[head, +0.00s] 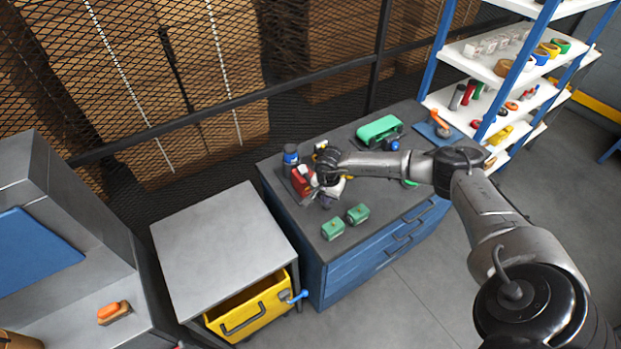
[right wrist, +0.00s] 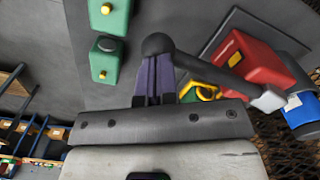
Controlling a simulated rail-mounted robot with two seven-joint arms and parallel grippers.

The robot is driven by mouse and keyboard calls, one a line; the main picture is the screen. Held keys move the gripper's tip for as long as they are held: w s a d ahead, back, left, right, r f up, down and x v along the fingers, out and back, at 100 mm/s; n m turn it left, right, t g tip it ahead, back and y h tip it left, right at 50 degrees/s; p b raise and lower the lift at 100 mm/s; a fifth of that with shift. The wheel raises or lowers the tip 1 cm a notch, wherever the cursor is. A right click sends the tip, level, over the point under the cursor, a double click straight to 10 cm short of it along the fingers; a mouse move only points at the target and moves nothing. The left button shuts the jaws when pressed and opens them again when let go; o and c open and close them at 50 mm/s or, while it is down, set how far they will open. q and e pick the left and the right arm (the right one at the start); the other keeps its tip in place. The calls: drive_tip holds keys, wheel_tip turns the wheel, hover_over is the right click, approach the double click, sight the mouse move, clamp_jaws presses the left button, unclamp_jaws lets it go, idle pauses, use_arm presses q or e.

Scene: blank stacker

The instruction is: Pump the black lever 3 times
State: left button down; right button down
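The black lever (right wrist: 200,68) shows in the right wrist view as a dark rod with a round knob at its end. It slants from the knob down to a pale joint beside a red body (right wrist: 255,58), which sits on a dark plate. The red body (head: 300,182) also shows in the head view, on the workbench. My right gripper (right wrist: 155,72) has its purple-grey fingers close together, with their tips at the knob, which covers them in part. I cannot tell whether they touch it. The right gripper (head: 332,190) is beside the red body in the head view. My left gripper is out of view.
Two green blocks (head: 332,228) (head: 358,213) sit near the workbench's front edge. A blue-and-dark can (head: 291,155) stands behind the red body. A green machine (head: 380,130) is farther back. A grey cabinet (head: 215,245) with an open yellow drawer (head: 250,308) stands to the left.

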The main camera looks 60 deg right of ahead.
drive_tip(key=shift+r, duration=0.1)
drive_tip(key=shift+r+p, duration=0.4)
drive_tip(key=shift+r, duration=0.05)
wheel_tip(320, 180, up, 9)
drive_tip(key=p, duration=0.5)
idle(0.5)
